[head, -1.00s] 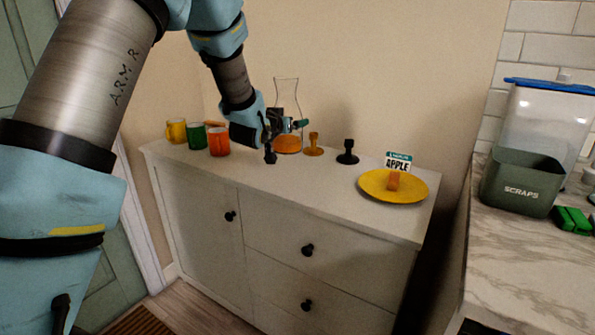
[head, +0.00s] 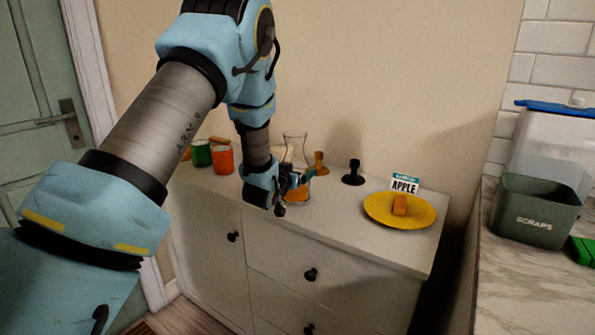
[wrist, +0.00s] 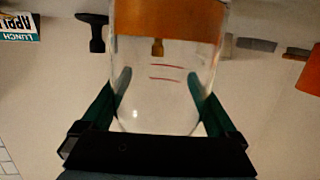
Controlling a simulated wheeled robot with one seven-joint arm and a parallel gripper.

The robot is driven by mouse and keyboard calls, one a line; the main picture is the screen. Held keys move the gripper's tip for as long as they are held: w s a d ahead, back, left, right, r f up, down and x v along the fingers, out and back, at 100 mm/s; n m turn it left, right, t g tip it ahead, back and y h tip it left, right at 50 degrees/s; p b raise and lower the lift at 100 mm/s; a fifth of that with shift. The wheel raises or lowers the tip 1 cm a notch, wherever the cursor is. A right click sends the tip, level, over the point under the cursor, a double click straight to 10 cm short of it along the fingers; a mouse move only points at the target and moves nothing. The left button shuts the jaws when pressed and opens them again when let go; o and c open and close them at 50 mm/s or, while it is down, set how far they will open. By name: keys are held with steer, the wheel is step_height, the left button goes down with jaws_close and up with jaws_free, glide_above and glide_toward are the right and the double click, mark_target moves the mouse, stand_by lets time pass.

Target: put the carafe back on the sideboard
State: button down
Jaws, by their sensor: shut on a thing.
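The clear glass carafe (head: 295,152) with orange liquid in its lower part is upright at the sideboard top (head: 345,228). My gripper (head: 301,179) is shut on the carafe, coming from the left. In the wrist view the carafe (wrist: 155,95) fills the space between the two green fingers of my gripper (wrist: 158,85), with the orange liquid at the top of that picture. Whether the carafe's base touches the sideboard top I cannot tell. My gripper hides part of the carafe's body in the head view.
Green (head: 201,153) and orange (head: 222,158) cups stand left, behind my arm. An amber candlestick (head: 319,163) and a black one (head: 353,173) stand behind right. A yellow plate (head: 428,214) with an orange block (head: 400,205) and APPLE card (head: 404,184) is further right. The front middle is clear.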

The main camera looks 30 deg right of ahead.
steer(key=shift+f, duration=0.2)
jaws_free()
steer(key=shift+r, duration=0.1)
